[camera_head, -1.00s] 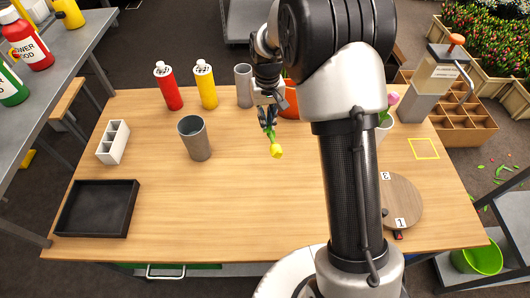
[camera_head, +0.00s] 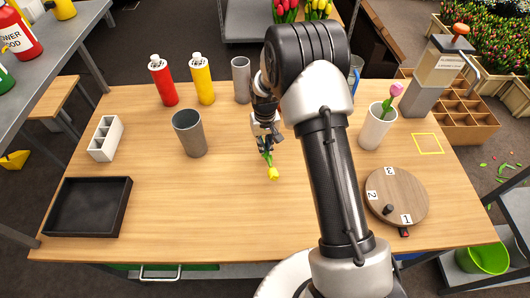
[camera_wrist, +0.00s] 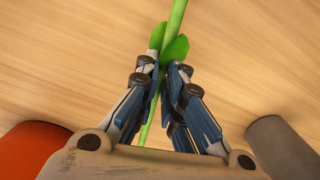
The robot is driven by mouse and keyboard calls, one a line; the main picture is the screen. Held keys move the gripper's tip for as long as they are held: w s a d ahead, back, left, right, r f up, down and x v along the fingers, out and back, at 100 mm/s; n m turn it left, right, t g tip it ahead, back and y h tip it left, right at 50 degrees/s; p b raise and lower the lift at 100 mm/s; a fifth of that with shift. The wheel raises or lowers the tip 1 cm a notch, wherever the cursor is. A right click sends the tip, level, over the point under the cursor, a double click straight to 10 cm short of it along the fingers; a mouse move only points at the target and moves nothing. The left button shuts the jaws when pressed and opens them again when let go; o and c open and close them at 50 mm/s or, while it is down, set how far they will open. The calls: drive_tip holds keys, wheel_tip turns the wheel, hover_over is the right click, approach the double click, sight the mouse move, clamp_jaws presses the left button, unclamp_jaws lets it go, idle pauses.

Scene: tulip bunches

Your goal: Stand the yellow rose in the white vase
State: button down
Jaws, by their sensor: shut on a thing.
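The yellow rose (camera_head: 273,174) hangs head down from my gripper (camera_head: 266,146), its yellow bloom low and apart from the grippers' fingers. In the wrist view its green stem (camera_wrist: 174,22) with leaves passes between the fingers of my gripper (camera_wrist: 161,68), which are shut on it. The bloom is outside the wrist view. The white vase (camera_head: 372,133) stands upright at the right of the table, to the right of my arm. A pink tulip (camera_head: 390,98) stands in it. My gripper is left of the vase, over the middle of the table.
A grey cup (camera_head: 190,138) stands left of my gripper, and a narrower grey cylinder (camera_head: 241,84) stands behind it. Red (camera_head: 163,86) and yellow (camera_head: 203,84) bottles stand at the back left. A round numbered wooden disc (camera_head: 397,190) lies front right. The table's front middle is clear.

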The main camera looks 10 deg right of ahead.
drive_tip(key=shift+f+b, duration=0.35)
drive_tip(key=shift+f, duration=1.3)
drive_tip(key=shift+f, duration=0.15)
drive_tip(key=c, duration=1.7)
unclamp_jaws()
